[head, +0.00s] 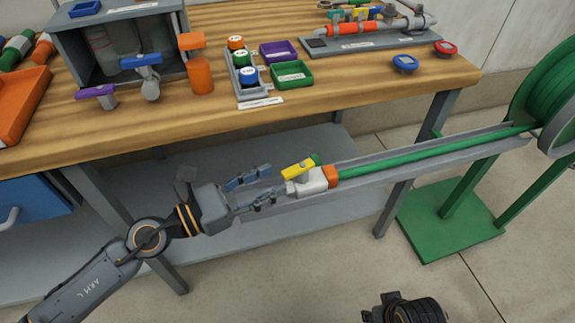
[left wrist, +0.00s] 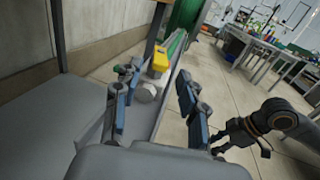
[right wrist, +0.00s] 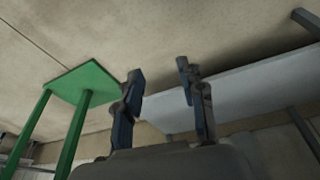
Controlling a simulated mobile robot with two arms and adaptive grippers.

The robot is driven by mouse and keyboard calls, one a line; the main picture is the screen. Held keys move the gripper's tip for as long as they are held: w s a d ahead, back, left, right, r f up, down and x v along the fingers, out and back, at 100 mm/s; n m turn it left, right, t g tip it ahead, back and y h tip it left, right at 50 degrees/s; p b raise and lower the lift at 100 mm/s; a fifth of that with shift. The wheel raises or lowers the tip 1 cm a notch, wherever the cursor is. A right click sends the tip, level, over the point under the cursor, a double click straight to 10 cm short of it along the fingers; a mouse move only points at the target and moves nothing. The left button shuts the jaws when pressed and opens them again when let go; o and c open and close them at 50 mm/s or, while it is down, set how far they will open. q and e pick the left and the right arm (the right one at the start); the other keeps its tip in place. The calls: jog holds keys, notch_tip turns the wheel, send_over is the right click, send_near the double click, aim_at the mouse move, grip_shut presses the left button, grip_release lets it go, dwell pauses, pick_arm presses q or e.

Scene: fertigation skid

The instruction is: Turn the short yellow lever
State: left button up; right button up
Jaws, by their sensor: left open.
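The short yellow lever (head: 299,168) sits on a white valve body (head: 306,184) at the end of a green hose with an orange collar, in front of the bench edge. My left gripper (head: 265,186) is open just left of the valve, its fingers pointing toward it and apart from the lever. In the left wrist view the yellow lever (left wrist: 158,62) shows beyond and between the open fingers (left wrist: 150,105), with the round white valve end facing me. My right gripper (right wrist: 160,75) is open and empty in the right wrist view, with floor and a green plate beyond it.
The green hose (head: 430,153) lies in a grey channel running to a green reel (head: 550,90) on a green stand. The wooden bench (head: 330,80) above carries bins, bottles and a pipe assembly. A grey lower shelf (head: 240,240) lies below the left gripper.

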aim_at(283, 176)
pick_arm(q)
jog(key=p+x, duration=0.1)
jog(key=x, duration=0.4)
pick_arm(e)
notch_tip(283, 176, down, 7)
jog(key=shift+r, duration=0.2)
pick_arm(q)
grip_shut()
pick_arm(e)
jog(key=shift+f, duration=0.1)
